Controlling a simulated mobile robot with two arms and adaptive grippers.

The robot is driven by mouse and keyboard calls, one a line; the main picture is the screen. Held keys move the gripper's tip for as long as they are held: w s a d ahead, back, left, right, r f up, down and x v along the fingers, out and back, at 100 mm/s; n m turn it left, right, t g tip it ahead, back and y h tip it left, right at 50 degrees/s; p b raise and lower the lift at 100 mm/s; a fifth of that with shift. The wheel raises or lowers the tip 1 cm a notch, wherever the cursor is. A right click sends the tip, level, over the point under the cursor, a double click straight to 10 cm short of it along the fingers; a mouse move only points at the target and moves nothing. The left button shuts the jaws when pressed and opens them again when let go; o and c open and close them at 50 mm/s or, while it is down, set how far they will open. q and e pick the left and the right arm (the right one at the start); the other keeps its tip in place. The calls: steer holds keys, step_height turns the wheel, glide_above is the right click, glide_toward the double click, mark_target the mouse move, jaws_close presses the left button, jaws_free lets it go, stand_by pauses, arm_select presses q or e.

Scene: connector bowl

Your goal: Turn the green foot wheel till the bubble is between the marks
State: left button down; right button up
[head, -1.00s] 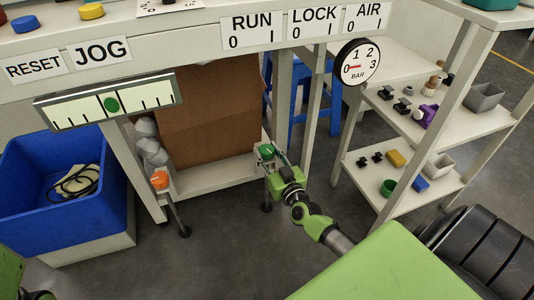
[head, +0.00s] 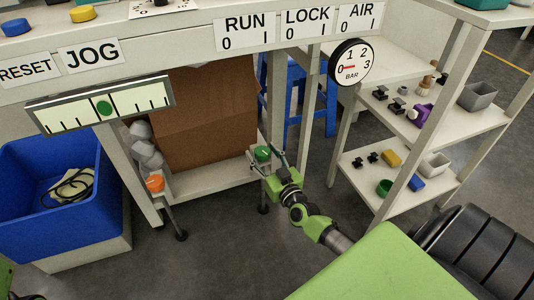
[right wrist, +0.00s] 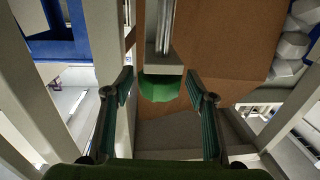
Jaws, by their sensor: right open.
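The green foot wheel (head: 263,153) is at the foot of the machine's right front leg. My right gripper (head: 270,165) is beside it, open. In the right wrist view the green wheel (right wrist: 160,88) shows between the two spread fingers of the right gripper (right wrist: 161,92), with a gap on each side. Part of the wheel is hidden by a pale block above it. The level (head: 70,115) hangs on the machine's front, and its green bubble (head: 104,108) appears between the two long marks near the middle.
An orange foot wheel (head: 155,183) is on the left leg. A blue bin (head: 45,195) is at the left. A shelf (head: 440,133) with small parts and a pressure gauge (head: 351,62) are at the right.

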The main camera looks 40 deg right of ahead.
steer(key=s+a, duration=0.1)
steer(key=s, duration=1)
steer(key=shift+s+a, duration=0.35)
